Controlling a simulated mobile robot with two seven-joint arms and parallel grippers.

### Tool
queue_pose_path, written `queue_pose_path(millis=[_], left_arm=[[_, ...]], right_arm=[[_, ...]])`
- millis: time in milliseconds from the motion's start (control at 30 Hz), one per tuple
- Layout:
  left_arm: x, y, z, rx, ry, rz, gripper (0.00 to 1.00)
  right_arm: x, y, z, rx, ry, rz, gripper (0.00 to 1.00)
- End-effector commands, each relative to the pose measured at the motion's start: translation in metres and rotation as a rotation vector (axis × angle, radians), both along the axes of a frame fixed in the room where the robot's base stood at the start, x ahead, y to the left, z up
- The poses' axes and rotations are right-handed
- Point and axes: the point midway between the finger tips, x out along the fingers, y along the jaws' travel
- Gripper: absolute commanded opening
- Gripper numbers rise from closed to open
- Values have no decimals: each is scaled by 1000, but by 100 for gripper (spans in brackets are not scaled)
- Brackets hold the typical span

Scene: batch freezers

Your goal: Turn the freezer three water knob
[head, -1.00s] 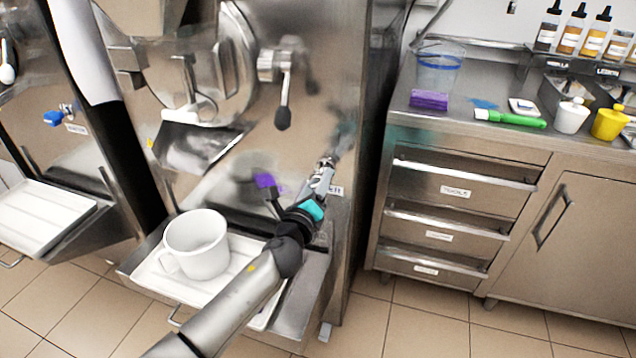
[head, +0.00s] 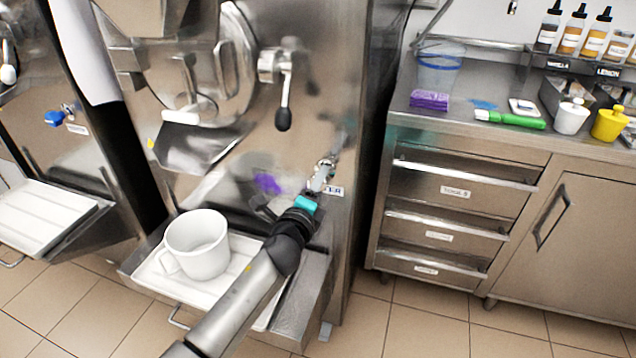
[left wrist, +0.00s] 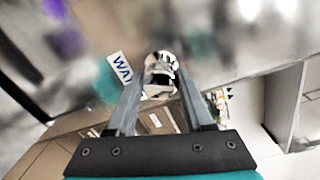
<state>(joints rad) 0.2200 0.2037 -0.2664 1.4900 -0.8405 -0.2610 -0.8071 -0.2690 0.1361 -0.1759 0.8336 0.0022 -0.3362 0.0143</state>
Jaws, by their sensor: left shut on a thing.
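The freezer front (head: 230,175) is brushed metal. A small chrome water fitting (head: 326,168) sticks out low on its right side, beside a white label (head: 333,191) whose visible letters suggest "WATER". My left gripper (head: 319,181) is at this fitting. In the left wrist view, the chrome knob end (left wrist: 160,75) lies between the two fingertips, which are shut on it. The label also shows there (left wrist: 121,69), just left of the fingers. The fingers hide part of the knob, so its exact turn angle is unclear. My right gripper is not in view.
A black-handled lever (head: 284,110) hangs above the gripper. Left is another freezer with a blue knob (head: 54,118). Right is a steel counter (head: 470,142) with drawers.

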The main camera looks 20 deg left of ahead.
Motion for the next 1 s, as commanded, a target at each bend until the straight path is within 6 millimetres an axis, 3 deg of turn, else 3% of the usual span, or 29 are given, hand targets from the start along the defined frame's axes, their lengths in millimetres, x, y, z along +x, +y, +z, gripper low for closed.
queue_pose_path(millis=[267,300,533,833,1000], left_arm=[[-1,0,-3,0,6,1,0],[-1,0,-3,0,6,1,53],[-1,0,-2,1,4,0,79],[-1,0,-1,1,2,0,80],[-13,0,0,1,3,0,80]], right_arm=[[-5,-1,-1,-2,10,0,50],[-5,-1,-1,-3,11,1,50],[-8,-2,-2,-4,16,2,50],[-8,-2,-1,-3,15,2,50],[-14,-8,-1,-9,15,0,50]])
